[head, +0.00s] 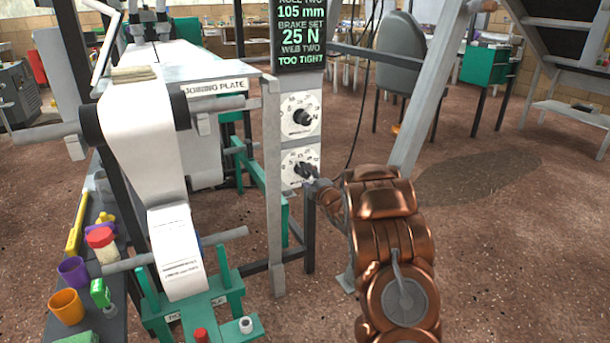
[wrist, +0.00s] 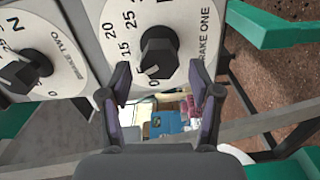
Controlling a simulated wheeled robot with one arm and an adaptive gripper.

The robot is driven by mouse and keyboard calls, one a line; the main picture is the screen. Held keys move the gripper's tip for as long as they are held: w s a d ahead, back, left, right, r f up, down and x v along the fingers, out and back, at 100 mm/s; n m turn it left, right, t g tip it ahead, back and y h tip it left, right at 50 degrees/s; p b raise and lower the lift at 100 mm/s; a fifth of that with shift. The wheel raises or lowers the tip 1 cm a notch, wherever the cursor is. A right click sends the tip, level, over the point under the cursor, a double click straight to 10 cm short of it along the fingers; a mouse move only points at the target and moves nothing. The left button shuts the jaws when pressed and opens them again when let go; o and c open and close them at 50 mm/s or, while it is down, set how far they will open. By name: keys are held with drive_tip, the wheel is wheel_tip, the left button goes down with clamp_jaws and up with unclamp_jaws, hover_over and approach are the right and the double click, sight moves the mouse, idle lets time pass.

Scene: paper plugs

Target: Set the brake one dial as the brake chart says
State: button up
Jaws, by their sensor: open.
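The brake one dial (wrist: 183,77) is a white plate with a black knob (wrist: 158,55) in the wrist view. The knob's pale mark faces the low end of the scale, near the 0; its exact reading is unclear. My gripper (wrist: 160,78) is open, with its two fingers on either side of the knob's lower part; I cannot tell whether they touch it. In the head view my gripper (head: 312,175) is at the lower dial (head: 290,160) on the grey post and partly covers it. I cannot identify a brake chart in either view.
The brake two dial (wrist: 62,75) sits beside it in the wrist view. A screen (head: 300,40) above reads roll two 105 mm, brake set 25 N, web two too tight. A paper roll (head: 140,140) and green frame (head: 200,310) stand left. Open floor lies right.

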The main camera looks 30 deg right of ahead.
drive_tip(key=s, duration=0.8)
drive_tip(key=shift+s+a, duration=0.35)
drive_tip(key=s+a+r+m+g+h+p, duration=0.2)
drive_tip(key=s+a+r+m+g+p, duration=0.15)
drive_tip(key=r+p, duration=0.5)
drive_tip(key=s+a+r+m+g+h+p, duration=0.1)
drive_tip(key=s+a+r+m+g+p, duration=0.3)
drive_tip(key=r+p, duration=0.5)
drive_tip(key=s+a+r+m+g+y+p, duration=0.1)
drive_tip(key=s+a+r+g+p, duration=0.3)
drive_tip(key=s, duration=0.9)
drive_tip(key=s+a+r+m+g+y+p, duration=0.2)
drive_tip(key=s+a+r+m+g+p, duration=0.2)
drive_tip(key=s+a+r+p, duration=0.6)
drive_tip(key=s+a+r+m+g+y+p, duration=0.1)
drive_tip(key=s+a+r+m+g+p, duration=0.2)
drive_tip(key=s, duration=1.4)
drive_tip(key=a+r+g+p, duration=0.1)
drive_tip(key=a+r+p, duration=0.2)
drive_tip(key=a+r, duration=0.3)
drive_tip(key=shift+s+a+r+y+p, duration=0.2)
drive_tip(key=shift+s+a+y+p, duration=0.15)
drive_tip(key=shift+a, duration=0.45)
drive_tip(key=shift+d+m, duration=0.1)
drive_tip(key=shift+m, duration=0.15)
